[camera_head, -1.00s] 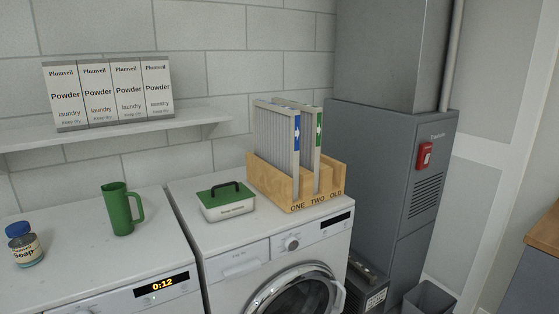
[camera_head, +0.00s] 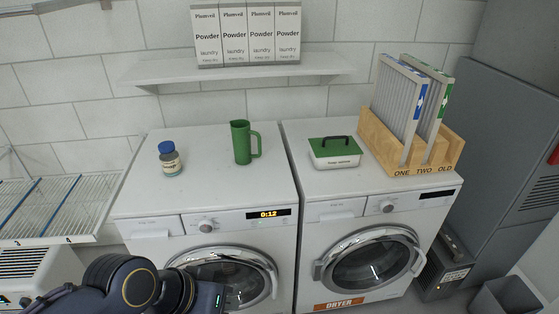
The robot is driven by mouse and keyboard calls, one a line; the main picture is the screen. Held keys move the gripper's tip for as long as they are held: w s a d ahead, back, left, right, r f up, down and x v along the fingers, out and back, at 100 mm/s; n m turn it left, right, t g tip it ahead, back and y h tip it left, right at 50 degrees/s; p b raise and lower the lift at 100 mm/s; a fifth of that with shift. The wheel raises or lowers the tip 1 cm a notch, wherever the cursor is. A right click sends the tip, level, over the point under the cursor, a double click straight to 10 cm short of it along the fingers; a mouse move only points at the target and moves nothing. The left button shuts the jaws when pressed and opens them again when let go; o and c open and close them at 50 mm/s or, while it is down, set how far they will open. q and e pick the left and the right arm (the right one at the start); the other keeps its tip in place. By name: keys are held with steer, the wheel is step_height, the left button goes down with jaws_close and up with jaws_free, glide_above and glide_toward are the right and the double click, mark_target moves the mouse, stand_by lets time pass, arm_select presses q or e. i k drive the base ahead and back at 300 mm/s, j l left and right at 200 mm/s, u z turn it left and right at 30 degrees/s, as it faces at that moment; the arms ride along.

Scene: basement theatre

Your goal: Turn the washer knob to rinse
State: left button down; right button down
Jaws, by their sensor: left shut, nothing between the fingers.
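The washer (camera_head: 148,203) is the white front-loader on the left. Its round grey knob (camera_head: 206,226) sits on the front panel, left of a lit display (camera_head: 268,214) that reads 0:12. Any marks around the knob are too small to read. My left arm comes in from the bottom left, and my left gripper (camera_head: 220,298) is low in front of the washer door, below the knob and apart from it. It is shut and empty; its fingertips are hard to make out. My right gripper is not in view.
A dryer (camera_head: 338,305) with its own knob stands close on the right. A soap jar (camera_head: 170,160) and green jug (camera_head: 242,142) stand on the washer. A green-lidded box (camera_head: 334,151) and wooden filter rack (camera_head: 380,145) are on the dryer. A drying rack (camera_head: 55,205) is at left.

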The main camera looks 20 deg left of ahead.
mark_target(206, 226)
steer(key=u, duration=1.3)
